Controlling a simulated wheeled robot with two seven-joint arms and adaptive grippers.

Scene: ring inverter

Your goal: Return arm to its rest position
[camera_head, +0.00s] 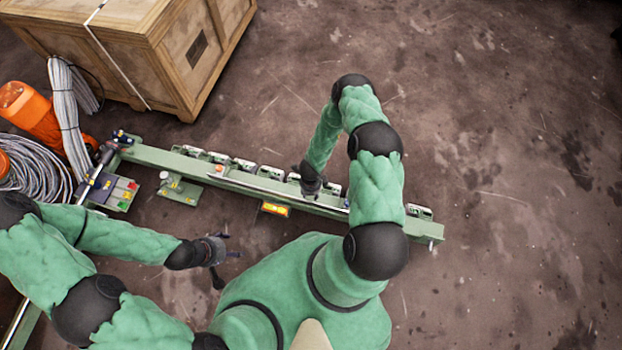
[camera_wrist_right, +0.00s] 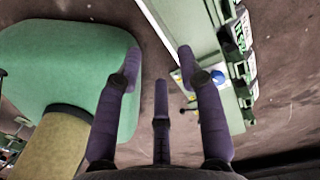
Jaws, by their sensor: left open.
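My right arm reaches up and curves back down in the head view. Its gripper (camera_head: 312,190) hangs over the long green rail and is partly hidden by its own wrist. In the right wrist view the right gripper's fingers (camera_wrist_right: 159,62) are spread with nothing between them. The rail (camera_wrist_right: 215,85) lies beyond the right-hand finger, with a blue button (camera_wrist_right: 218,77) near that finger. My left gripper (camera_head: 225,258) is open and empty over the floor, in front of the rail's left half.
The green rail (camera_head: 160,158) carries several small modules (camera_head: 243,165). A wooden crate (camera_head: 130,50), orange equipment (camera_head: 35,110) and grey cable coils (camera_head: 40,165) stand at the left. A colored-button box (camera_head: 115,190) sits at the rail's left end. The floor at right is clear.

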